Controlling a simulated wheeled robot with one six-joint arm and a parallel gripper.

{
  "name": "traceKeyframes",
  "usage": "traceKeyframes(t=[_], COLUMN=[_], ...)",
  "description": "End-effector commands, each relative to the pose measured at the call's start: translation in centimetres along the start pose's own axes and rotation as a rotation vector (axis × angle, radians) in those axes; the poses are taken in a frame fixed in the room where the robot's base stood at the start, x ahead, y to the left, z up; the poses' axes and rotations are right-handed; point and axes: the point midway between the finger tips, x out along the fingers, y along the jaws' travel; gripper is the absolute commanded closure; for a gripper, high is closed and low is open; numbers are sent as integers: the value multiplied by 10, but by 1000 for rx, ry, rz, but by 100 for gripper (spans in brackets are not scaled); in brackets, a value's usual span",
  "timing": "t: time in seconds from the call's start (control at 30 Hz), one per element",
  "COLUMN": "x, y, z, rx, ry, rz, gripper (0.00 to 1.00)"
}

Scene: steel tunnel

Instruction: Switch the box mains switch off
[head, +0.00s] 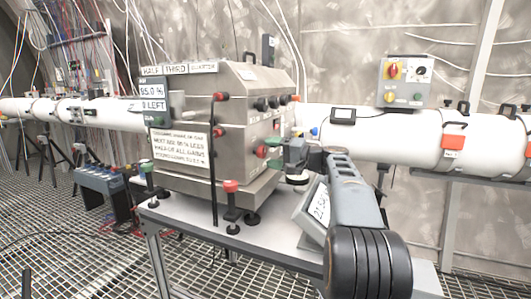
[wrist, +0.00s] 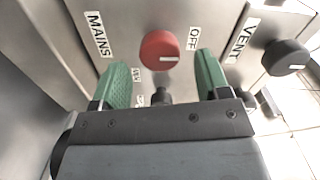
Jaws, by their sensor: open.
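The steel box (head: 245,95) stands on a table in the head view. In the wrist view, the red mains switch (wrist: 158,46) is a round knob with a short white mark near its lower right edge. The MAINS label (wrist: 98,34) is to its left and the OFF label (wrist: 193,38) to its right; a smaller label below left is partly hidden. My gripper (wrist: 162,62) is open, its green fingers on either side of the knob's lower part; contact cannot be told. In the head view my gripper (head: 296,160) is at the box's right face.
A black VENT knob (wrist: 285,57) is right of my gripper. A tilted display (head: 316,212) stands on the table (head: 190,222) beneath my arm. A red-topped post (head: 231,187) stands in front of the box. A white pipe (head: 400,135) runs behind.

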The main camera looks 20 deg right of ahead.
Motion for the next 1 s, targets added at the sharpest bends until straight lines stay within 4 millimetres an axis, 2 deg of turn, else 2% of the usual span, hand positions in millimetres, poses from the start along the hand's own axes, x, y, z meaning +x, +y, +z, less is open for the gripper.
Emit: traceKeyframes(t=[0.1,0.3,0.5,0.7,1.0], x=[-27,-67,-95,-108,-111], y=[-2,-1,-1,0,0], z=[-1,-1,-1,0,0], rx=[0,0,-1,-1,-1], ry=[6,5,4,2,0], rz=[1,2,2,1,1], gripper=[31,31,31,31,31])
